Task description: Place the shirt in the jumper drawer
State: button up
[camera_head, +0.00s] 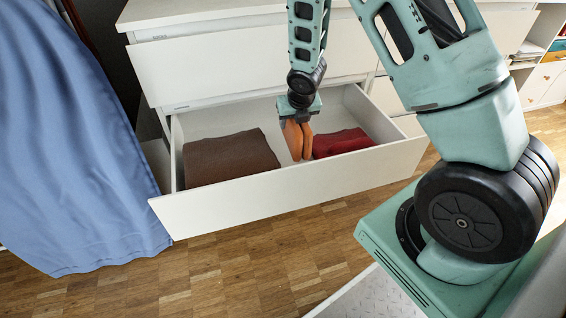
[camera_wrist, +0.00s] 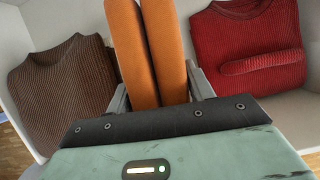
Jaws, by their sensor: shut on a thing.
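The orange shirt (camera_head: 298,142) hangs folded, edge-on, from my gripper (camera_head: 299,120). In the wrist view the shirt (camera_wrist: 153,50) shows as two thick orange layers between the grey fingers, which are shut on it. My gripper points down into the open drawer (camera_head: 290,196). The shirt hangs between a brown folded jumper (camera_head: 228,158) on the left and a red folded jumper (camera_head: 342,142) on the right. Its lower end is inside the drawer's outline; I cannot tell whether it touches the drawer floor.
The wrist view also shows the brown jumper (camera_wrist: 62,92) and red jumper (camera_wrist: 245,48). A closed drawer (camera_head: 220,68) is above the open one. A blue cloth (camera_head: 65,150) hangs at left. The wooden floor (camera_head: 235,270) in front is clear.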

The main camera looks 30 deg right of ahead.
jog(key=shift+f+n, duration=0.3)
jog(key=shift+f, duration=0.2)
notch_tip(320, 180, down, 10)
jog(key=b, duration=0.4)
jog(key=shift+r+b, duration=0.25)
jog(key=shift+b, duration=0.15)
jog(key=shift+f, duration=0.1)
jog(key=o, duration=1)
jog(key=shift+o, duration=0.2)
